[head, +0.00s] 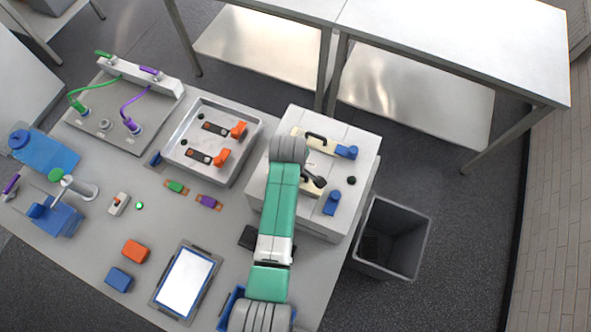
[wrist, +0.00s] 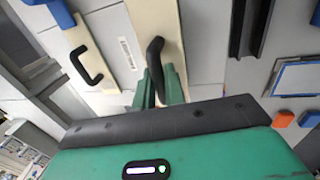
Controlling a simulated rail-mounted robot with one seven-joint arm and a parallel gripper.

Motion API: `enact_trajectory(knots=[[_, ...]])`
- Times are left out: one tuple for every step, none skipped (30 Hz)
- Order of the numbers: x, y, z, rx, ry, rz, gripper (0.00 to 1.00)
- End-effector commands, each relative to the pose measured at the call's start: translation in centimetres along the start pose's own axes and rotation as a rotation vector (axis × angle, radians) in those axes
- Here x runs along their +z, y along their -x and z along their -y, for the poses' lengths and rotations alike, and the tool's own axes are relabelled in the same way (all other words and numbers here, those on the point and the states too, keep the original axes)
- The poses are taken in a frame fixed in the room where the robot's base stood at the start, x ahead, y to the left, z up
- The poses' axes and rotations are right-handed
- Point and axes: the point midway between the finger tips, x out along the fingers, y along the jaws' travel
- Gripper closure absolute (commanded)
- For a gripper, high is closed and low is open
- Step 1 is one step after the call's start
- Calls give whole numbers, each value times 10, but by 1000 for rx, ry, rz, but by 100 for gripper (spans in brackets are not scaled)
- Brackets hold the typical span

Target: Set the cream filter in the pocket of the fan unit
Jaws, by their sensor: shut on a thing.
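The fan unit (head: 280,150) is the pale box right of centre in the head view. A cream filter with a black handle (head: 314,181) is at its near half, largely covered by my arm. In the wrist view, this cream filter (wrist: 162,18) lies in front of my gripper (wrist: 159,88), whose green fingers are shut on its black handle (wrist: 155,62). I cannot tell whether it sits fully down in its pocket or slightly above. A second cream filter (head: 327,147) with a black handle lies in the unit's far half; the wrist view shows it at left (wrist: 88,36).
Blue latches (head: 346,152) (head: 332,203) stand at the filters' right ends. A grey bin (head: 395,235) is on the floor at right. A metal tray (head: 180,157) with orange-handled parts is left of the unit. A white-screened tablet (head: 187,282) lies nearer.

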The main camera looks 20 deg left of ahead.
Motion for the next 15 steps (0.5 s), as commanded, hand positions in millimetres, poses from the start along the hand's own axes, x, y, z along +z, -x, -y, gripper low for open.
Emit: enact_trajectory(knots=[[0, -2, 0, 1, 0, 0, 100], [0, -2, 0, 1, 0, 0, 100], [0, -4, 0, 1, 0, 0, 100], [0, -4, 0, 1, 0, 0, 100], [0, -5, 1, 1, 0, 0, 100], [0, -6, 1, 1, 0, 0, 100], [0, -7, 1, 1, 0, 0, 100], [0, -7, 1, 1, 0, 0, 100], [0, -8, 1, 1, 0, 0, 100], [0, -9, 1, 1, 0, 0, 100], [0, -10, 2, 1, 0, 0, 100], [0, -11, 2, 1, 0, 0, 100], [0, -12, 2, 1, 0, 0, 100], [0, -12, 2, 1, 0, 0, 100], [0, -13, 2, 1, 0, 0, 100]])
